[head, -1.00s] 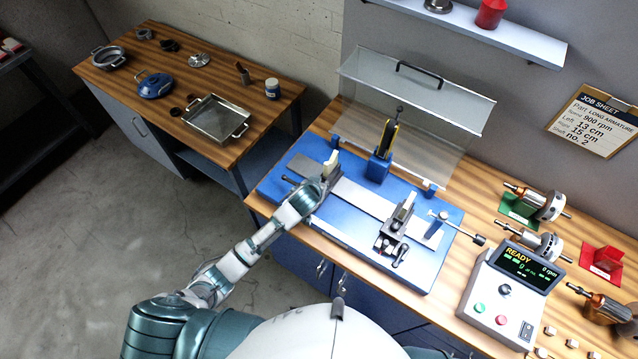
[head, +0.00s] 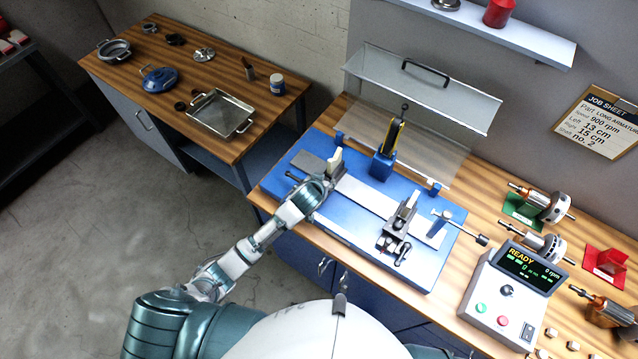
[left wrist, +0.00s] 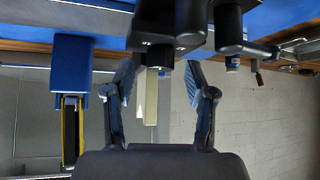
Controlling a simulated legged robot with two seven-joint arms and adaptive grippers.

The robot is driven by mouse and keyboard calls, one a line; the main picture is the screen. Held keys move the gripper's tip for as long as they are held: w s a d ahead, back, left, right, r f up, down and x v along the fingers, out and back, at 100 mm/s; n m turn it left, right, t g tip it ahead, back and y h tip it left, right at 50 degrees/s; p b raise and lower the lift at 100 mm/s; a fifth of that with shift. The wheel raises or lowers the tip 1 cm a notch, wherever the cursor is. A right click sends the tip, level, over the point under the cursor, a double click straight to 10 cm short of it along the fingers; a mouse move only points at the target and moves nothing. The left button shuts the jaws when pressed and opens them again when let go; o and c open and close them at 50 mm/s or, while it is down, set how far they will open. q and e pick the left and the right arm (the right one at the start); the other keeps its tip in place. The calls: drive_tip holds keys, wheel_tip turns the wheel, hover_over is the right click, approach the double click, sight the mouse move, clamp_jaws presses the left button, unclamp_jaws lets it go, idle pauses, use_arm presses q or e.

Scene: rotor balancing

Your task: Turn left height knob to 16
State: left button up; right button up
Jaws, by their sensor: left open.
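The left stand (head: 334,162) has a cream top piece and stands on the blue balancing bench (head: 428,275). My left gripper (head: 322,184) is right at this stand in the head view and covers its lower part, where its height knob would be. In the left wrist view my left gripper (left wrist: 163,90) is open, its two fingers spread. The dark underside of a stand (left wrist: 170,25) fills the top middle there, and a short dark knob-like part (left wrist: 160,60) points between the fingers. I cannot make out a height scale reading. My right gripper is not in view.
The right stand (head: 397,228) is farther along the bench. A clear hinged cover (head: 420,88) rises behind. The control box (head: 508,300) reads READY, 0 rpm. The job sheet (head: 598,123) reads left 13 cm, right 15 cm. Rotors (head: 540,245) lie at the right.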

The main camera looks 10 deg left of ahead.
use_arm(q)
drive_tip(key=v, duration=1)
drive_tip(key=shift+r, duration=0.15)
